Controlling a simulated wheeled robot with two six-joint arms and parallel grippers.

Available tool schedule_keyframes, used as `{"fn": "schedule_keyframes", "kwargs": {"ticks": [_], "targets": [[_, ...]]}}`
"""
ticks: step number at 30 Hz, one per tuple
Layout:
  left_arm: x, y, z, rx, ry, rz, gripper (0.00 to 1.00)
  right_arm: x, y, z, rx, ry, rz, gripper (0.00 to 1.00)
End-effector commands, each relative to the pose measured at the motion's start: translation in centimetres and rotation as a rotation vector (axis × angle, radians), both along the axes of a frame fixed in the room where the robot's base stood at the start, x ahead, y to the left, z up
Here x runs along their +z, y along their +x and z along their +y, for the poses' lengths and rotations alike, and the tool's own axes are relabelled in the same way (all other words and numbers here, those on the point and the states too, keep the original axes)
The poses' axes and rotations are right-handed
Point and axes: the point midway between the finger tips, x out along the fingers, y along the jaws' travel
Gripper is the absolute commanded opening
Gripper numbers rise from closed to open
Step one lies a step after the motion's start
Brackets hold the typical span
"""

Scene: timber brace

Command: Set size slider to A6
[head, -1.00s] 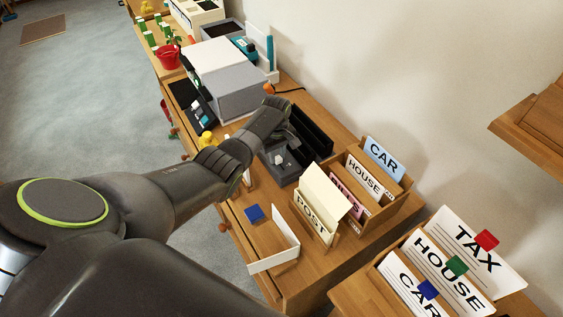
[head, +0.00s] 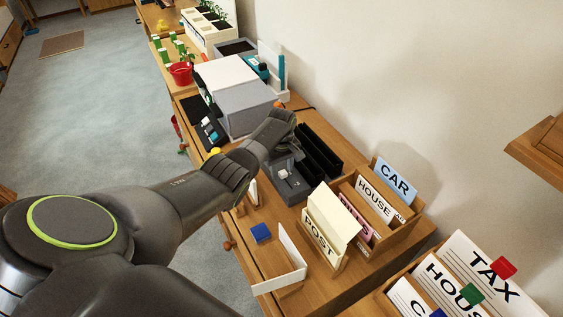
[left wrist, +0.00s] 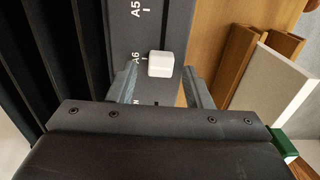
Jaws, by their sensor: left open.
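The size slider's white knob (left wrist: 160,64) sits on a dark grey panel (left wrist: 165,20) with A5 and A6 printed along its left side. In the left wrist view the knob is beside the tick at the A6 label (left wrist: 138,56). My left gripper (left wrist: 160,72) is open, with one finger on each side of the knob; gaps show on both sides. In the head view the grey slider device (head: 295,190) and its knob (head: 284,174) show below my left wrist, which hides part of the device. My right gripper is not in view.
A black slotted rack (head: 322,158) stands right behind the device. A wooden file box (head: 385,235) with cards and a POST card holder (head: 325,235) stand nearer. A grey-white printer-like box (head: 245,108) is beyond.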

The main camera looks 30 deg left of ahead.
Motion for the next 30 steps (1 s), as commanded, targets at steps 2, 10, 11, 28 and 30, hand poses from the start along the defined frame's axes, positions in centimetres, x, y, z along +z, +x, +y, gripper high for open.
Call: {"fn": "schedule_keyframes", "kwargs": {"ticks": [2, 10, 11, 28, 30], "targets": [[0.4, 0.0, 0.0, 0.000, -0.001, -0.001, 0.45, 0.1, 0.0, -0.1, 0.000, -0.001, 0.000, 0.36], [4.3, 0.1, 0.0, -0.001, 0.000, -0.004, 0.45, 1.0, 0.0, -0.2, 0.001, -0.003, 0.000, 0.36], [4.9, 0.1, 0.0, 0.000, 0.000, -0.004, 0.45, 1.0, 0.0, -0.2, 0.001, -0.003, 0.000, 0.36], [16.3, 0.1, 0.1, 0.001, 0.001, -0.003, 0.45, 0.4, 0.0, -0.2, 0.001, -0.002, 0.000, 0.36], [16.8, 0.1, 0.1, 0.001, 0.002, -0.003, 0.45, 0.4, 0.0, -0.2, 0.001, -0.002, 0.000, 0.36]]}}
